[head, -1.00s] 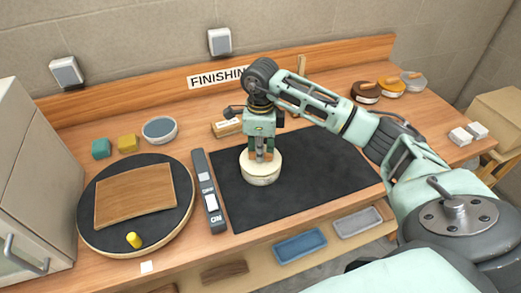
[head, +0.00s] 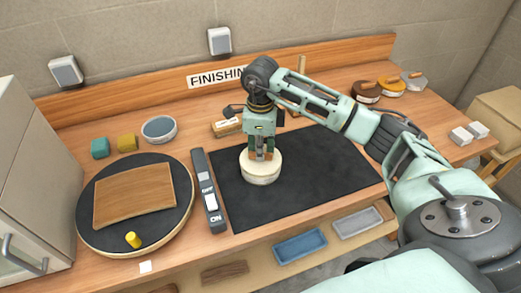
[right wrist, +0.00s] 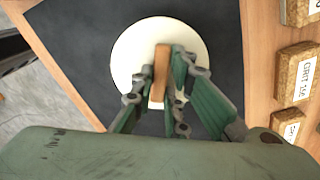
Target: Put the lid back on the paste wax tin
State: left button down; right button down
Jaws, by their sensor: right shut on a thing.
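A round cream tin (head: 261,176) stands on the black mat, left of the mat's middle. My right gripper (head: 263,153) points straight down at its top. In the right wrist view my right gripper (right wrist: 163,88) is shut on an upright wooden grip (right wrist: 160,66) that stands over a round cream top, which looks like the lid (right wrist: 130,58). The fingers hide part of the top. I cannot tell whether the lid sits fully on the tin or how the rim meets it. My left gripper is not in view.
The black mat (head: 320,175) is clear to the right. Left are a long grey ON/OFF strip (head: 206,190) and a round black turntable (head: 110,235) with a wooden sheet (head: 134,195) and yellow peg. Small tins (head: 390,88) stand back right. A block (head: 227,128) lies behind the tin.

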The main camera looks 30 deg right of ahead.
jog(key=shift+f+b, duration=0.2)
jog(key=shift+b, duration=0.2)
dwell(1.1)
dwell(0.3)
jog(key=c, duration=1.7)
grip_release()
jog(key=shift+o, duration=0.4)
jog(key=o, duration=0.4)
jog(key=shift+o, duration=0.2)
jog(key=shift+r, duration=0.15)
jog(key=shift+r+p, duration=2.1)
jog(key=shift+r, duration=1.3)
